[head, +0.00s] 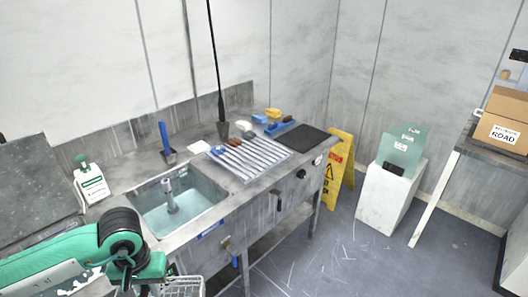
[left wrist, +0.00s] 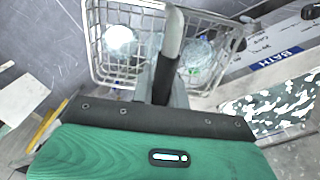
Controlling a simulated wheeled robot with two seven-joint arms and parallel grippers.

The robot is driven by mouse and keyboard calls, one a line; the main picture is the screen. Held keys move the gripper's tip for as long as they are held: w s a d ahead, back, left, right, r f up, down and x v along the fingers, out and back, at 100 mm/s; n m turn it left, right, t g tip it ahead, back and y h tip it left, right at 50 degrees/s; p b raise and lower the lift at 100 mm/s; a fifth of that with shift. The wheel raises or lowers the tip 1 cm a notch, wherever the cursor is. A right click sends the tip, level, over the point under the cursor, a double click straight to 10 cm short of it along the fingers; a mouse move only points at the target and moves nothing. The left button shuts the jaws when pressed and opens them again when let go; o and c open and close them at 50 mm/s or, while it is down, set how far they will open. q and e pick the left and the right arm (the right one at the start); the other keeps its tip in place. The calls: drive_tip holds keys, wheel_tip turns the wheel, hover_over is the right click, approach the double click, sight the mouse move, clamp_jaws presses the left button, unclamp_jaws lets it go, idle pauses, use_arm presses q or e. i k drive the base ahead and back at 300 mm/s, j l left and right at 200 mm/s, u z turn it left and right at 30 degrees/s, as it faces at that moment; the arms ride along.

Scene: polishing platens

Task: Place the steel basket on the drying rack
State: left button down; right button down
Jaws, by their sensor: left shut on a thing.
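The steel basket (head: 183,288) is a white-grey wire basket at the bottom edge of the head view, in front of the counter and below the sink; most of it is cut off. In the left wrist view the basket (left wrist: 99,50) hangs below my left gripper (left wrist: 168,82), which is shut on its upright handle (left wrist: 172,35). Shiny, clear round things (left wrist: 200,58) lie inside. My left gripper's fingers are hardly visible in the head view. The drying rack (head: 262,152), with pale parallel bars, lies on the counter right of the sink. My right gripper is not in view.
The sink (head: 205,212) with a standing tap is left of the rack. A dark mat (head: 303,138), blue and yellow blocks (head: 272,114) and a dark upright tool (head: 222,120) surround the rack. A soap bottle (head: 92,184) stands at left. A yellow floor sign (head: 340,160) stands beyond the counter.

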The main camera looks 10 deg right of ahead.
sight(258, 157)
drive_tip(key=i+z, duration=0.15)
drive_tip(key=z, duration=0.2)
drive_tip(key=i+j+z, duration=0.1)
drive_tip(key=z, duration=0.2)
drive_tip(key=i+j+z, duration=0.1)
drive_tip(key=z, duration=0.25)
